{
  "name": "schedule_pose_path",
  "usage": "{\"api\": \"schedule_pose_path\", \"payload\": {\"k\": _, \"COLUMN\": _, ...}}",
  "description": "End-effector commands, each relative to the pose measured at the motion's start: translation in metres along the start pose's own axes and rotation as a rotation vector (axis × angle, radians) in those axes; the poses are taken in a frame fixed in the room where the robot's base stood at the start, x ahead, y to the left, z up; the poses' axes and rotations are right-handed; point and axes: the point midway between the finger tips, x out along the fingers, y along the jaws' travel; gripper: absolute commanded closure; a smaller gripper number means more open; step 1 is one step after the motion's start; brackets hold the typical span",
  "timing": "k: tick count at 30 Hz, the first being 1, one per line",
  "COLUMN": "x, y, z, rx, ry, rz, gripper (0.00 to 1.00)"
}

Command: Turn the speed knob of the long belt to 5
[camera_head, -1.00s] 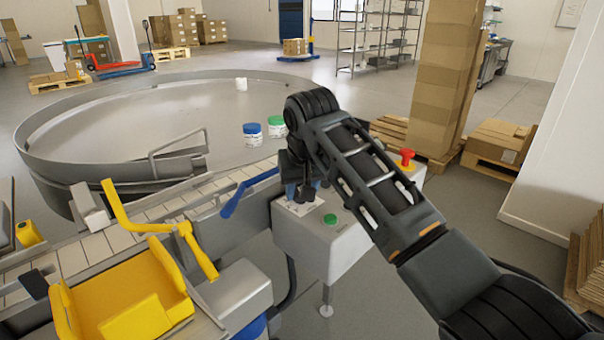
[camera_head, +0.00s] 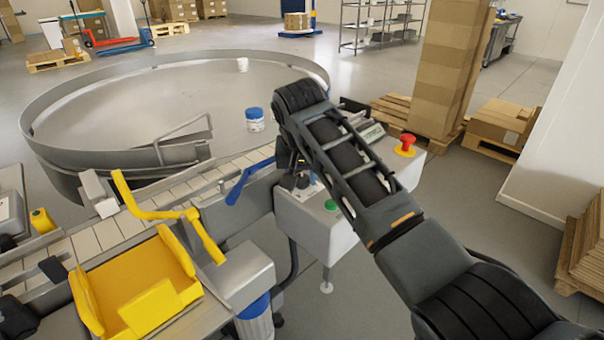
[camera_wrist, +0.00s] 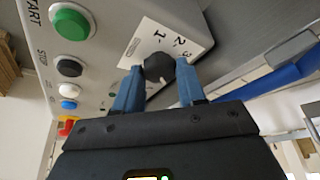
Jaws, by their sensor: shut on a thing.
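The speed knob (camera_wrist: 160,68) is a round black knob in the wrist view. It sits on a white dial plate (camera_wrist: 146,43) where the digits 1, 2 and 3 can be read; the rest of the scale is hidden. My gripper (camera_wrist: 158,85) has its two blue fingers closed on either side of the knob. In the head view my gripper (camera_head: 300,180) is at the left end of the grey control box (camera_head: 318,232), and my arm hides most of the dial. The long belt (camera_head: 110,231) runs diagonally at the left, with pale slats.
The wrist view shows a green START button (camera_wrist: 72,22), a black STOP button (camera_wrist: 69,66), and smaller buttons beside the knob. A red emergency button (camera_head: 405,145) stands on the box's right end. A blue lever (camera_head: 248,178) is close left of my gripper. A round table (camera_head: 190,100) lies behind.

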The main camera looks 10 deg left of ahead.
Motion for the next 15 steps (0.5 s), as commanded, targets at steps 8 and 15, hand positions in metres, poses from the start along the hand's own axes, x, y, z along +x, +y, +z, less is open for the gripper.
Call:
{"api": "schedule_pose_path", "payload": {"k": 8, "x": 0.0002, "y": 0.0001, "z": 0.0, "rx": -0.001, "ry": 0.0, "rz": 0.0, "gripper": 0.35}}
{"api": "schedule_pose_path", "payload": {"k": 15, "x": -0.0005, "y": 0.0, "z": -0.0001, "rx": -0.001, "ry": 0.001, "rz": -0.001, "gripper": 0.35}}
